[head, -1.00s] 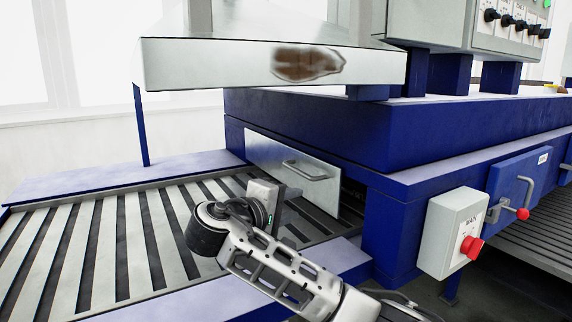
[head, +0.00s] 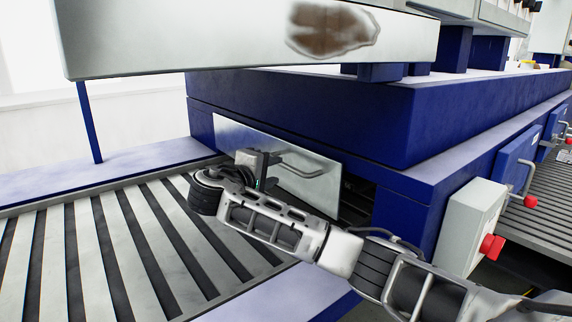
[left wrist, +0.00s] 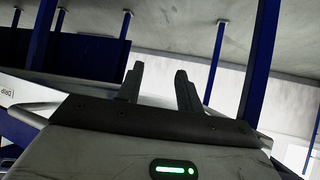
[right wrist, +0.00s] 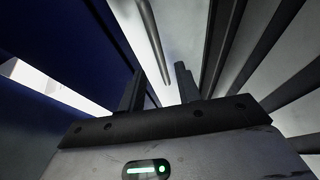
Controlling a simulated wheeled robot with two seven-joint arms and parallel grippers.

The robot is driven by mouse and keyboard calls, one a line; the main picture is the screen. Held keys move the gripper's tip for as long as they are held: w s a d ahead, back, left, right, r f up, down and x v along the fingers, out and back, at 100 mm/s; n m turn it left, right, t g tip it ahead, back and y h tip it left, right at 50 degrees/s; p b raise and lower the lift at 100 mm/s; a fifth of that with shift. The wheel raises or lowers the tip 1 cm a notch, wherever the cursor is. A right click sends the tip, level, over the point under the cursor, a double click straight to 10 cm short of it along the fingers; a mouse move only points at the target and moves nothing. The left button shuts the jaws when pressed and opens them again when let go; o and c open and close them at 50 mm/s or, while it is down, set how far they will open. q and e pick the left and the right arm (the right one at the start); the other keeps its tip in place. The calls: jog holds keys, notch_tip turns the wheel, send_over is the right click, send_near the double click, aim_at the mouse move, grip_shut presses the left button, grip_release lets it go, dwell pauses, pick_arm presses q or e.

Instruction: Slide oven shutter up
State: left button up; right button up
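The oven shutter (head: 308,190) is a flat pale metal plate standing across the opening in the blue oven's end, with a bar handle (head: 308,172) on its face. My right gripper (head: 270,160) is at the left end of this handle, in front of the plate. In the right wrist view, my right gripper's fingers (right wrist: 160,70) are apart, and the handle bar (right wrist: 149,32) runs down towards the gap between them. I cannot tell if they touch it. My left gripper (left wrist: 159,70) is open and empty in the left wrist view, and out of the head view.
A slatted conveyor bed (head: 110,235) lies before the shutter. A metal hood (head: 220,40) with a rusty patch hangs above. The blue oven body (head: 300,110) and a grey box (head: 472,225) with a red button stand right of the shutter, near my right arm.

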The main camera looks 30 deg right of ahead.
aim_at(285, 166)
jog(key=x, duration=0.7)
jog(key=shift+w+d+p, duration=0.1)
jog(key=shift+w+p, duration=0.05)
jog(key=shift+p, duration=0.25)
grip_shut()
